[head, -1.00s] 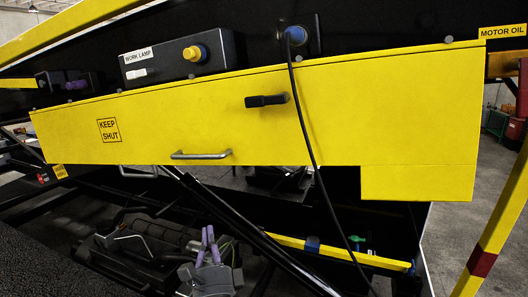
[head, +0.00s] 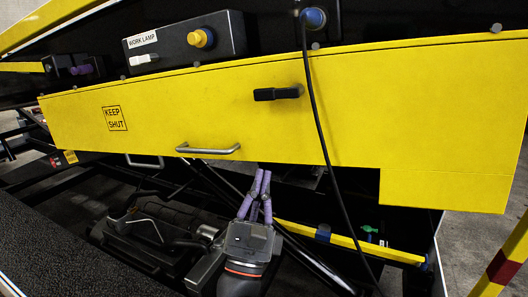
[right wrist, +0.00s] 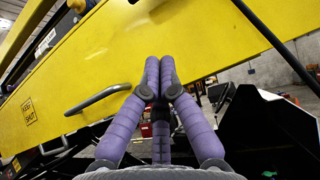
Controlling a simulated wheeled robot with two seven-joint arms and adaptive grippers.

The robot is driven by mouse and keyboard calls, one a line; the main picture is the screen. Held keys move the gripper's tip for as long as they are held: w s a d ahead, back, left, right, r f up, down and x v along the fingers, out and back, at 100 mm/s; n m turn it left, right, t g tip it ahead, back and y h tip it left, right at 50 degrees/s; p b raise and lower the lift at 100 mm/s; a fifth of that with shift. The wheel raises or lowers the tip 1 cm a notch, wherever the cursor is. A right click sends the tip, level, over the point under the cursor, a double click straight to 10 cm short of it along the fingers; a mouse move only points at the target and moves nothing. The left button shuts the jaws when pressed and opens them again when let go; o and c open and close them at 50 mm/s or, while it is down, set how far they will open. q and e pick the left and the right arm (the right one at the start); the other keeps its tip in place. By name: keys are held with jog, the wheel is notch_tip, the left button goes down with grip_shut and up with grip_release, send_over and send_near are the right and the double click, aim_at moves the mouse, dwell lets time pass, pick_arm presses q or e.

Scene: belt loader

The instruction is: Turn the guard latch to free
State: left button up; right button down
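The guard is a long yellow panel (head: 230,115) marked KEEP SHUT, with a grey bar handle (head: 208,149) at its lower edge. The guard latch is a black lever (head: 276,93) on the panel's face, lying about level, its thick end to the left. My right gripper (head: 263,175), with purple fingers, is below the panel's lower edge in the head view, under the latch and apart from it. In the right wrist view its fingertips (right wrist: 160,62) are together with nothing between them. The bar handle (right wrist: 98,99) is left of them there; I cannot make out the latch. My left gripper is not in view.
A black cable (head: 318,120) hangs from a blue plug (head: 314,18) in front of the panel, just right of the latch. A yellow bar (head: 350,242) runs below.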

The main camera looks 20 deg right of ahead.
aim_at(278, 93)
jog(key=p+x, duration=0.3)
jog(key=x, duration=0.6)
jog(key=shift+d+r, duration=0.1)
jog(key=shift+r, duration=0.1)
jog(key=shift+w+a+r+p, duration=0.1)
jog(key=shift+r+p, duration=0.2)
jog(key=shift+r, duration=0.3)
jog(key=shift+w+a+r+p, duration=0.1)
jog(key=shift+r+p, duration=0.2)
jog(key=shift+r, duration=0.95)
